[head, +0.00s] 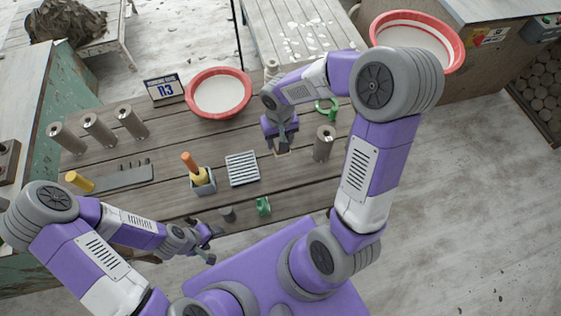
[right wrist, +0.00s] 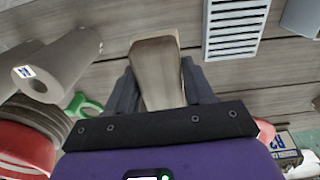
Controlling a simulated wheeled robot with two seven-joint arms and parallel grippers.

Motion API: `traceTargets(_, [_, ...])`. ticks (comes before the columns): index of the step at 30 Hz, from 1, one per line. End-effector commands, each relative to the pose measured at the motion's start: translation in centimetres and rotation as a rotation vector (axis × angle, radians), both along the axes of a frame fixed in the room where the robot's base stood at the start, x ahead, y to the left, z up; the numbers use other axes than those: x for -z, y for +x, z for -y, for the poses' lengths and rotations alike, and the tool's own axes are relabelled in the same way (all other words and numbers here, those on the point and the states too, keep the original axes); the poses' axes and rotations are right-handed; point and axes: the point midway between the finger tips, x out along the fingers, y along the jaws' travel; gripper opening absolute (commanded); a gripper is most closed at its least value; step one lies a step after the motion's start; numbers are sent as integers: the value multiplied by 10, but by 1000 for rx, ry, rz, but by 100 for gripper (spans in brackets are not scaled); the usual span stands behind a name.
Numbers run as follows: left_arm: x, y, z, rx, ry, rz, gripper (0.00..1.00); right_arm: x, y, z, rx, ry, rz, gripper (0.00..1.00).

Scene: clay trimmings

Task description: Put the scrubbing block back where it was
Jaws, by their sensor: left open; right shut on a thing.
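The scrubbing block (right wrist: 158,75) is a greyish-beige block with a paler end. In the right wrist view it sits between the two dark fingers of my right gripper (right wrist: 160,88), which is shut on it. In the head view the right gripper (head: 282,145) is over the table, right of the slatted rack, and mostly hides the block. I cannot tell whether the block touches the table. My left gripper (head: 207,238) is open and empty near the table's front edge, left of the small grey cup (head: 228,214).
The slatted rack (head: 242,168), a holder with an orange-handled tool (head: 203,181), a grey cylinder (head: 324,143), a green ring-shaped thing (head: 326,107) and a green item (head: 263,206) stand around.

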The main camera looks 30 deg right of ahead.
Motion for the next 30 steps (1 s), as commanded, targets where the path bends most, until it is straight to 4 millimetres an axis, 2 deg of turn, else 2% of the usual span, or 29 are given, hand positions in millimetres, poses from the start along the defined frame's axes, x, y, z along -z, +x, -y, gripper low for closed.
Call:
traceTargets(1, [8, 0, 0, 0, 0, 0, 65, 5, -2, 4, 18, 1, 2, 8])
traceTargets(4, [13, 0, 0, 0, 0, 0, 65, 17, -6, 7, 34, 2, -3, 8])
traceTargets(10, [24, 1, 0, 0, 0, 1, 65, 53, -6, 7, 35, 2, -3, 8])
traceTargets(17, [28, 1, 0, 0, 0, 1, 65, 71, -5, 7, 34, 1, -1, 8])
traceTargets(23, [38, 1, 0, 0, 0, 1, 65, 100, -6, 7, 35, 2, -4, 8])
traceTargets(30, [38, 1, 0, 0, 0, 1, 65, 103, -5, 7, 34, 2, 1, 8])
